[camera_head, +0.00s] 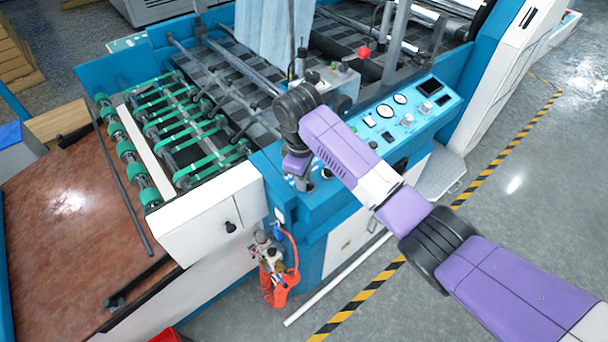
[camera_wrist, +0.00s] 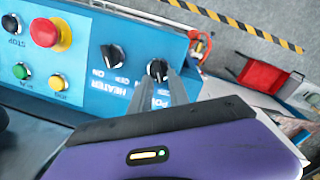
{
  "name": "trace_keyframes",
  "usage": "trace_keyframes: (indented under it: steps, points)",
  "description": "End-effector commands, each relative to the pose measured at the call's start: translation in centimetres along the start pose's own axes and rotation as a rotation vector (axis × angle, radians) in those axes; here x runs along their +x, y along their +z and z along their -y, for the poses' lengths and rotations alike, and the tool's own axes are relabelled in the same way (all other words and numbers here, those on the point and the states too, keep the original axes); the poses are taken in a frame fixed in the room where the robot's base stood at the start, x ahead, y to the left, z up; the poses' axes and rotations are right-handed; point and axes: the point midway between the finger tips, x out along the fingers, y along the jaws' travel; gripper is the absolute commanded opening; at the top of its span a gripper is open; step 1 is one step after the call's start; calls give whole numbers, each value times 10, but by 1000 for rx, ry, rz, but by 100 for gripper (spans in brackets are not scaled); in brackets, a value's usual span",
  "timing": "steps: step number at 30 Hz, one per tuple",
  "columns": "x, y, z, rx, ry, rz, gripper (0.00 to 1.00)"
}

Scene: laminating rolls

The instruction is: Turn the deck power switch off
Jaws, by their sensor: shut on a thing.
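The deck power switch is a black rotary knob (camera_wrist: 157,69) on the blue panel in the wrist view, with a partly hidden white label starting "PO". My gripper (camera_wrist: 160,78) has its grey fingertips at this knob and is shut on it. The fingers cover part of the knob and its label, so I cannot tell its exact setting. In the head view, my gripper (camera_head: 302,183) points down at the near corner of the blue deck; the knob there is hidden by my arm.
A heater knob (camera_wrist: 113,55) sits just left of the power knob. Further left are a red emergency button (camera_wrist: 45,32), a green button (camera_wrist: 20,71) and a yellow button (camera_wrist: 57,83). The gauge panel (camera_head: 400,110) lies right of my arm.

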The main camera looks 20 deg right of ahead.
Motion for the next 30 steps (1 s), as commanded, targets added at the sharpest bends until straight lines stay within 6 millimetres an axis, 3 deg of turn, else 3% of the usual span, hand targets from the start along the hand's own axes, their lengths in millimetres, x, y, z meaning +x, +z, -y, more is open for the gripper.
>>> trace_keyframes:
  steps: [16,17,18,30]
  points:
    - [-1,-1,0,-26,7,-2,0]
    - [-1,-1,0,-26,7,-2,26]
    - [-1,-1,0,-26,7,-2,31]
    - [-7,-1,0,-26,7,-4,31]
